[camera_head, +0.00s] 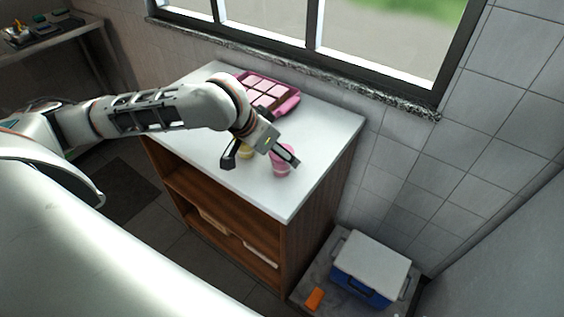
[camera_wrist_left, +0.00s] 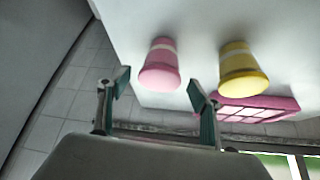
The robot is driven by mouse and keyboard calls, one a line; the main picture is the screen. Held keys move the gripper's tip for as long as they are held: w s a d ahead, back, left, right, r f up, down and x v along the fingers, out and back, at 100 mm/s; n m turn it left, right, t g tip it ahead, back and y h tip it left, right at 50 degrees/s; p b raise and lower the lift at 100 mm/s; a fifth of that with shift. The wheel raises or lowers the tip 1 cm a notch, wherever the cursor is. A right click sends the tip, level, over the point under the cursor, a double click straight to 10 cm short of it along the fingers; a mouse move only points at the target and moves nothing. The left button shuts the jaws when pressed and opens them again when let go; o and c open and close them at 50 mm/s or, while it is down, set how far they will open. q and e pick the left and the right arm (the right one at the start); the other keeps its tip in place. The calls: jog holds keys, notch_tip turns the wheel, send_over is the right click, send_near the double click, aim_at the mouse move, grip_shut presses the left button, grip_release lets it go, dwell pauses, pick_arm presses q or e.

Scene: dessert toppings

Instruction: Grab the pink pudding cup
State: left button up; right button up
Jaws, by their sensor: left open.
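The pink pudding cup (camera_head: 282,165) stands on the white top of a wooden cabinet, towards the right side of it. My left gripper (camera_head: 260,156) is open, and one finger partly covers the cup in the head view. In the left wrist view the pink cup (camera_wrist_left: 160,66) appears between the two spread fingertips of the left gripper (camera_wrist_left: 158,84), just beyond them. Nothing is held. I cannot tell the exact gap between fingers and cup. My right gripper is not in view.
A yellow cup (camera_head: 246,152) stands just left of the pink one, partly hidden by the gripper. A pink tray (camera_head: 291,105) with square pieces lies behind, near the window sill (camera_head: 300,66). The white top (camera_head: 325,130) is clear to the right. A blue-and-white box (camera_head: 370,268) stands lower right.

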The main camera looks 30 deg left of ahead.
pick_arm(q)
jog(key=shift+x, duration=0.85)
jog(key=c, duration=1.3)
